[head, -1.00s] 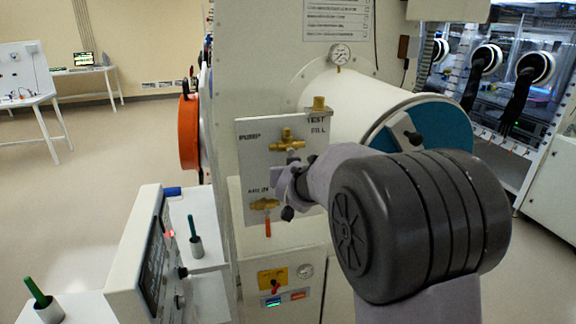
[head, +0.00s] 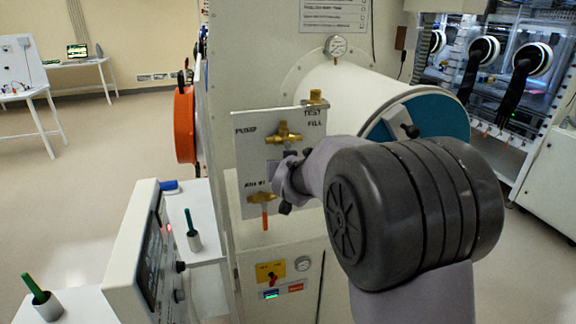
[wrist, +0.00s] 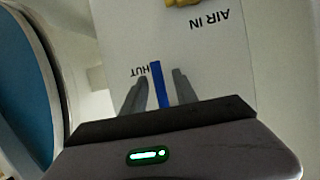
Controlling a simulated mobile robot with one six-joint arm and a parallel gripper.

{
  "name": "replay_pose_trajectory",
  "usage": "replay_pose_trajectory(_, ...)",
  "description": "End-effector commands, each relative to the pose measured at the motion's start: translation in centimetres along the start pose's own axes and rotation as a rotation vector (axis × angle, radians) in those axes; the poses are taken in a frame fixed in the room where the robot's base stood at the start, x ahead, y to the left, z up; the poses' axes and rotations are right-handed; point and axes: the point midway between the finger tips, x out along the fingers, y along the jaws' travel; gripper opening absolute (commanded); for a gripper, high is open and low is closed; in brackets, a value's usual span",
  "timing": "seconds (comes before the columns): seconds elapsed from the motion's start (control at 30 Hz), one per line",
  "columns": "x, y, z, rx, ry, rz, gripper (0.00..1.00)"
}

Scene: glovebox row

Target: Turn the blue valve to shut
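The blue valve handle (wrist: 160,86) shows in the wrist view as a narrow blue bar in front of a white panel (wrist: 125,35). My gripper (wrist: 160,84) has its two grey fingers on either side of the bar, with a visible gap on each side. It is open, and its body hides the bar's lower end. An upside-down label reading "HUT", its first letter hidden, is beside the bar. In the head view my gripper (head: 283,184) is at the panel (head: 250,165), and the blue handle is hidden behind my arm.
Brass fittings sit on the panel: an upper valve (head: 284,134), a lower valve (head: 262,198) with an orange handle, and a top fitting (head: 316,98). A white cylinder (head: 330,90) with a gauge (head: 336,46) stands behind. A white instrument box (head: 140,235) is at left. Open floor lies farther left.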

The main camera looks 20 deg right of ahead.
Motion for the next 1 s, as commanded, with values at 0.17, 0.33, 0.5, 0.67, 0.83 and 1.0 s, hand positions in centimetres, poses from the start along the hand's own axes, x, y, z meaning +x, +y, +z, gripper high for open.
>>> replay_pose_trajectory(0.17, -3.0, -0.1, -0.3, 0.000, 0.001, -0.002, 0.35)
replay_pose_trajectory(0.33, -8.5, -0.1, -0.5, 0.000, 0.002, -0.002, 0.35)
replay_pose_trajectory(0.5, -13.8, -0.1, -0.6, 0.000, 0.003, -0.002, 0.35)
replay_pose_trajectory(0.67, -16.6, 0.0, -0.3, 0.000, 0.002, -0.001, 0.35)
replay_pose_trajectory(0.83, -17.4, 0.0, -0.1, 0.000, 0.002, 0.000, 0.35)
replay_pose_trajectory(1.0, -17.4, 0.0, 0.0, 0.000, 0.002, 0.000, 0.35)
